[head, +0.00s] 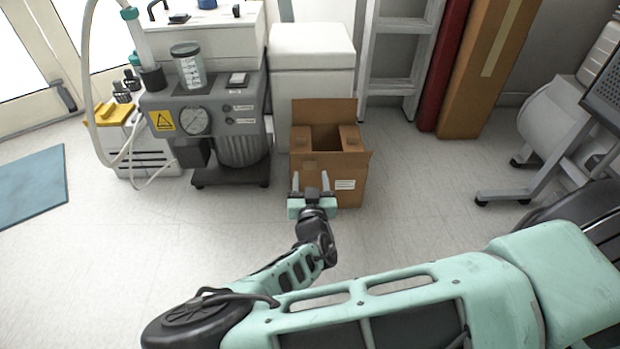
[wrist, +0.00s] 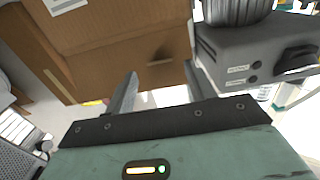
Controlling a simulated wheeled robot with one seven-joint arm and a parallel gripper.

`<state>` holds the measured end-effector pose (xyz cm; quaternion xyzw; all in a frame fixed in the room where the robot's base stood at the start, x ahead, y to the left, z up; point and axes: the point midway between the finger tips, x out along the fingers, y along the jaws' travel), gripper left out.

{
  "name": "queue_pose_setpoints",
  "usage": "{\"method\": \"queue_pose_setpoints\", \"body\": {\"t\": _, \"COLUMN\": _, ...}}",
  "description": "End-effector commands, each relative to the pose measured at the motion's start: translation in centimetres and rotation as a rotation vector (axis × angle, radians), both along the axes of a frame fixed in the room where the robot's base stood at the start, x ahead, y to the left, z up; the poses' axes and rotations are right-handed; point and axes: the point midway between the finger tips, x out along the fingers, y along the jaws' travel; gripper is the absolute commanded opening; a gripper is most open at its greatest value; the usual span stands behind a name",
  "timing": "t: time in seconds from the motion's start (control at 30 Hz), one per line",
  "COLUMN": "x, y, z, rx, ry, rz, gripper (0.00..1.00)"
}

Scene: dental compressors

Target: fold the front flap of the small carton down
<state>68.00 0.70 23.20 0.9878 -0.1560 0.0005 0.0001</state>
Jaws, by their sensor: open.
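The small carton (head: 352,195) is brown cardboard and stands on the floor with its top open. Its front flap (head: 345,163) stands up along the near edge and leans slightly outward. The back flap (head: 324,111) stands upright. The side flaps look folded inward. My gripper (head: 311,182) is open and empty, in front of the carton's left half with its fingers pointing at it. In the wrist view my gripper (wrist: 157,85) has its fingers apart, with the brown carton (wrist: 110,45) just beyond them. Whether a fingertip touches the cardboard I cannot tell.
A grey compressor (head: 215,125) stands just left of the carton. A white cabinet (head: 312,75) is behind it, with a ladder (head: 395,50) to the right. A wheeled stand (head: 510,190) is at the right. The floor left of my gripper is clear.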

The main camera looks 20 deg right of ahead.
Motion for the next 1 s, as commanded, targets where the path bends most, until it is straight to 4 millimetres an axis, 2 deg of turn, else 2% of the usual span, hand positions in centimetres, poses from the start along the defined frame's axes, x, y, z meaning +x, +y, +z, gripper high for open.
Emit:
{"method": "queue_pose_setpoints", "body": {"t": 0.1, "x": 1.6, "y": -0.6, "z": -0.2, "rx": 0.000, "ry": -0.001, "rz": -0.001, "gripper": 0.55}}
{"method": "queue_pose_setpoints", "body": {"t": 0.2, "x": 2.4, "y": -0.8, "z": -0.2, "rx": 0.001, "ry": 0.000, "rz": 0.000, "gripper": 0.55}}
{"method": "queue_pose_setpoints", "body": {"t": 0.57, "x": 2.8, "y": -0.9, "z": 0.0, "rx": 0.000, "ry": 0.001, "rz": 0.000, "gripper": 0.55}}
{"method": "queue_pose_setpoints", "body": {"t": 0.67, "x": 2.8, "y": -0.9, "z": 0.0, "rx": 0.000, "ry": 0.001, "rz": 0.000, "gripper": 0.32}}
{"method": "queue_pose_setpoints", "body": {"t": 0.77, "x": 2.8, "y": -0.9, "z": 0.0, "rx": 0.000, "ry": 0.001, "rz": 0.000, "gripper": 0.04}}
{"method": "queue_pose_setpoints", "body": {"t": 0.8, "x": 2.8, "y": -0.9, "z": 0.0, "rx": 0.000, "ry": 0.001, "rz": 0.000, "gripper": 0.00}}
{"method": "queue_pose_setpoints", "body": {"t": 1.0, "x": 2.9, "y": -0.9, "z": 0.2, "rx": 0.003, "ry": 0.010, "rz": -0.001, "gripper": 0.00}}
